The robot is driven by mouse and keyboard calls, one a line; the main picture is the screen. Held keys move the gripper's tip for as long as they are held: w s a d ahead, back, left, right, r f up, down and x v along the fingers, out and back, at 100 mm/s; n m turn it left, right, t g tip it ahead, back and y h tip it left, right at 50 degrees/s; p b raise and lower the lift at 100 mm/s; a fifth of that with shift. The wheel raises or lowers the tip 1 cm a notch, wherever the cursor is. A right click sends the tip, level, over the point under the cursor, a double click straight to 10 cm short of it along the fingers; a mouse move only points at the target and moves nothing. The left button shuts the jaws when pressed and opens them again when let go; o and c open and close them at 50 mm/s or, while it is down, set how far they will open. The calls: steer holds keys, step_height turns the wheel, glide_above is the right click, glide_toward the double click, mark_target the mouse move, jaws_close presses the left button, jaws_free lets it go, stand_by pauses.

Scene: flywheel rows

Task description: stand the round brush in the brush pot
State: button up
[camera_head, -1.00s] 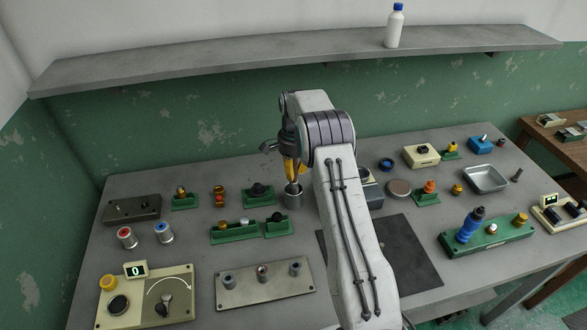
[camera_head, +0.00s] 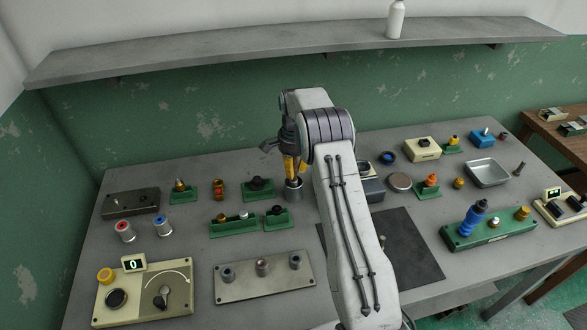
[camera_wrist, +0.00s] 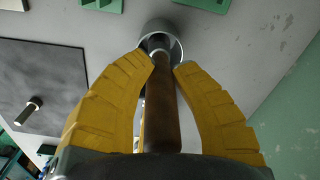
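The brush pot (camera_head: 294,190) is a grey metal cylinder on the table, just below my gripper in the head view. The wrist view shows its round mouth (camera_wrist: 172,44). My gripper (camera_wrist: 168,66) has yellow fingers, closed on both sides of the round brush's brown handle (camera_wrist: 163,110). It also shows in the head view (camera_head: 292,172). The brush points down, and its far end overlaps the pot mouth in the wrist view. How deep that end sits, and the bristles, I cannot tell.
Green holders (camera_head: 234,226) with small parts stand left of the pot, and another holder (camera_head: 257,189) is close beside it. A dark mat (camera_head: 412,255) lies to the right. A shelf (camera_head: 250,52) runs along the wall above.

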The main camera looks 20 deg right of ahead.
steer(key=o, duration=0.4)
step_height(320, 180, up, 10)
steer(key=shift+r, duration=0.1)
steer(key=shift+s+r, duration=0.1)
steer(key=shift+r, duration=0.8)
stand_by(0.6)
